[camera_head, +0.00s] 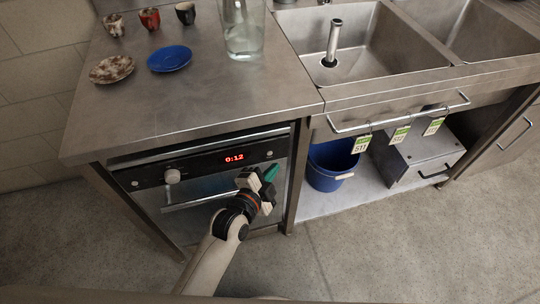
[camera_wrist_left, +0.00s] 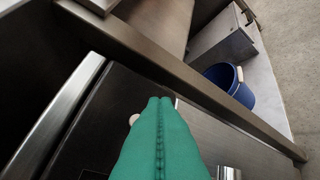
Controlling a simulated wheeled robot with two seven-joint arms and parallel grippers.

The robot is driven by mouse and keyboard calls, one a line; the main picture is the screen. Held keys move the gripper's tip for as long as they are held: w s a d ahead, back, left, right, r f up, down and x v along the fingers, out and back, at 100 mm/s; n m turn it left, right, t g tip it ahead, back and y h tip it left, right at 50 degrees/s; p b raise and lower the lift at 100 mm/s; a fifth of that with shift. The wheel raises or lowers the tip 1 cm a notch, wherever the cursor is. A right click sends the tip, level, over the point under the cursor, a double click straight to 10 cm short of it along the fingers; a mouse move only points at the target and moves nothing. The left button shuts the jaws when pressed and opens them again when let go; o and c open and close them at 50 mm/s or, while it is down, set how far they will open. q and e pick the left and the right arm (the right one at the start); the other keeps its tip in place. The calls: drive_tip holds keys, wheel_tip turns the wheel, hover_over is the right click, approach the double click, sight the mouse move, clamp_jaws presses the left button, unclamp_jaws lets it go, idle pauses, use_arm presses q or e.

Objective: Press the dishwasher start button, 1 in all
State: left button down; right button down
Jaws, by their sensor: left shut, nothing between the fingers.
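The dishwasher (camera_head: 205,195) stands under the steel counter. Its dark front panel has a red display (camera_head: 234,158) reading 0:12, a round knob (camera_head: 172,176) at the left and a small light button (camera_head: 269,154) right of the display. My left gripper (camera_head: 271,172), with green fingers, is shut and empty in front of the panel's right end, just below the button. In the left wrist view the shut fingers (camera_wrist_left: 160,101) point at the panel, and a small pale round button (camera_wrist_left: 134,119) is partly hidden at their left edge. I cannot tell whether they touch. My right gripper is out of view.
A steel handle bar (camera_head: 198,147) runs above the panel. A counter leg (camera_head: 299,180) stands just right of the gripper. Beyond it are a blue bucket (camera_head: 331,166) and a grey box (camera_head: 425,155) on a low shelf. Dishes and a glass vessel (camera_head: 242,28) stand on the counter.

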sight(270, 153)
use_arm(q)
drive_tip(key=shift+w+a, duration=0.3)
drive_tip(key=shift+w, duration=0.55)
idle(1.2)
drive_tip(key=shift+w, duration=0.1)
drive_tip(key=shift+w+a, duration=0.15)
drive_tip(key=shift+w, duration=0.15)
